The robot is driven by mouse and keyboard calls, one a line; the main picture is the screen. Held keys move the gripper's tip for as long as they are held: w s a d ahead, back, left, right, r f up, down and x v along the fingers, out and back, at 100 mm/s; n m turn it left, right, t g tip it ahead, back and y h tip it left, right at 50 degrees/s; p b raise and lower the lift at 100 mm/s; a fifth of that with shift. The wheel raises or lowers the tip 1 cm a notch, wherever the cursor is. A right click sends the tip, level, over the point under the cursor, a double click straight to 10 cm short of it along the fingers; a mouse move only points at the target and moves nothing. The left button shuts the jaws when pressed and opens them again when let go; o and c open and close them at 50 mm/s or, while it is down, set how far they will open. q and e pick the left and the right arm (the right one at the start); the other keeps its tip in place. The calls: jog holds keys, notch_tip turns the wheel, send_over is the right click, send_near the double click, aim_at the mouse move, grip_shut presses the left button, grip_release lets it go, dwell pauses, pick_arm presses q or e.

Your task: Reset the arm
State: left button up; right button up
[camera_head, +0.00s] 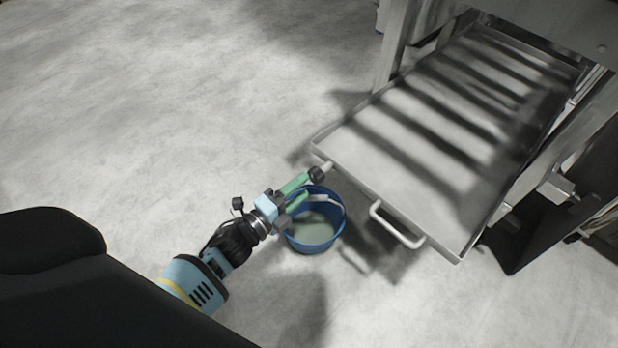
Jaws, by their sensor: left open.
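My left arm comes in from the lower left. Its gripper (322,183) is open, with two green fingers spread apart and nothing seen between them. The fingers are over the upper left part of a blue bucket (318,241) in the picture. One fingertip is close to the near left corner of a metal tray (376,160); I cannot tell whether they touch. My right gripper is not in view.
The blue bucket stands on the grey floor and holds pale liquid. The tray has a raised rim and a front handle (397,226), and sits in a metal frame (398,45). The floor (150,120) on the left is clear.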

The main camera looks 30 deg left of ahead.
pick_arm(q)
jog(key=shift+v, duration=0.95)
